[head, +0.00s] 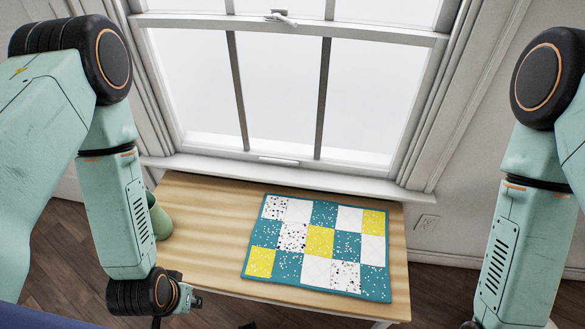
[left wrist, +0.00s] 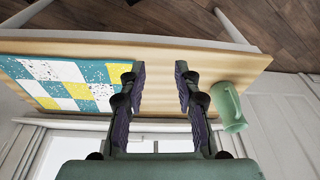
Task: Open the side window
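The window (head: 280,90) is a white-framed sash window behind the table in the head view. Its lower sash sits down at the sill and looks closed. A small latch (head: 282,17) is on the middle rail, and a handle (head: 278,160) is on the bottom rail. Part of the window (left wrist: 90,140) also shows at the lower left of the left wrist view. My left gripper (left wrist: 158,74) is open and empty above the table, apart from the window. In the head view its fingers are mostly hidden. My right arm hangs at the right; its gripper is out of frame.
A wooden table (head: 200,225) stands below the window. A teal, yellow and white patchwork quilt (head: 320,243) lies on it. A green mug (head: 158,216) stands at its left end, partly behind my left arm; it also shows in the left wrist view (left wrist: 229,106). The sill is clear.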

